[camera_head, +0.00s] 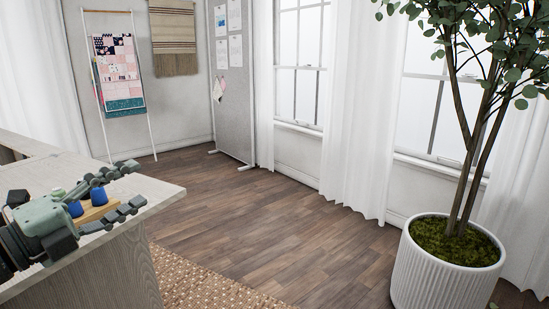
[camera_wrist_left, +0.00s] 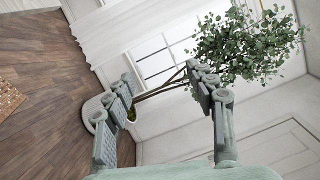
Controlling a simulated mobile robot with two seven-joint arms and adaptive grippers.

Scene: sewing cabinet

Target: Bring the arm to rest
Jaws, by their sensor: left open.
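My left gripper (camera_head: 140,184) is at the left of the head view, over or beside the pale wooden cabinet top (camera_head: 165,190). Its two dark, padded fingers are spread apart and point right, with nothing between the tips. In the left wrist view the same gripper (camera_wrist_left: 160,78) shows both fingers wide apart and empty, with the potted plant and window beyond. Blue spool-like things (camera_head: 99,196) on a light wooden piece (camera_head: 95,213) show between the fingers in the head view, partly hidden; I cannot tell if they touch the gripper. My right gripper is not in view.
A tall plant in a white ribbed pot (camera_head: 445,270) stands at the right. A woven rug (camera_head: 205,285) lies beside the cabinet. A grey pinboard (camera_head: 232,100) and a ladder rack with a quilt (camera_head: 118,70) stand at the back. The wooden floor (camera_head: 285,220) between is clear.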

